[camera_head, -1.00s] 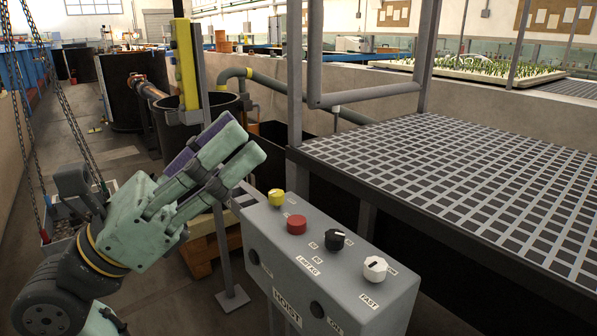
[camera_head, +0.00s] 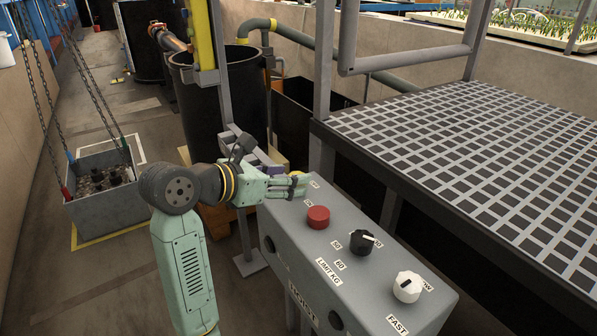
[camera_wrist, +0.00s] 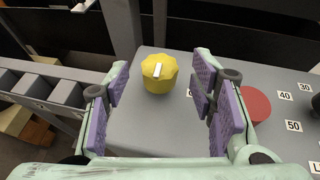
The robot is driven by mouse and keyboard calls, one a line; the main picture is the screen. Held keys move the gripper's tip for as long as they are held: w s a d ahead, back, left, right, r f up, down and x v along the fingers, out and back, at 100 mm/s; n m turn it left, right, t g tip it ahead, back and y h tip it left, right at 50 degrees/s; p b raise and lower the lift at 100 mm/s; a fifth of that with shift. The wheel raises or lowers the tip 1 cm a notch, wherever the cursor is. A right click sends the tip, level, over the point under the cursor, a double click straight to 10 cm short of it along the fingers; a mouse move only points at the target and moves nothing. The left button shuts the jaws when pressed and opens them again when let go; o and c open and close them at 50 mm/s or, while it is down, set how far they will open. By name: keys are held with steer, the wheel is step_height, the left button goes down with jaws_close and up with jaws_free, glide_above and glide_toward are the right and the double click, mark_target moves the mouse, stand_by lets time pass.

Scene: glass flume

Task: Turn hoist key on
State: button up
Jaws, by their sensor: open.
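The grey hoist control box (camera_head: 330,245) stands in front of me. A yellow ridged knob with a white bar on top (camera_wrist: 158,74) sits at its far-left end; I take it for the hoist key. In the wrist view it lies between the spread purple-padded fingers of my gripper (camera_wrist: 161,84), slightly beyond their tips, with no visible contact. The white bar points roughly away from the wrist. In the head view my gripper (camera_head: 300,186) is over the box's far end and hides most of the knob.
A red button (camera_head: 318,217), a black limit dial (camera_head: 362,242) and a white speed knob (camera_head: 407,286) line the box top. The red button is close to the right finger in the wrist view. A grating platform (camera_head: 480,150) stands right. A chain-hung crate (camera_head: 105,215) is left.

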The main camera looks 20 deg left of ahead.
steer(key=shift+x, duration=1.9)
steer(key=shift+c, duration=0.5)
steer(key=c, duration=1)
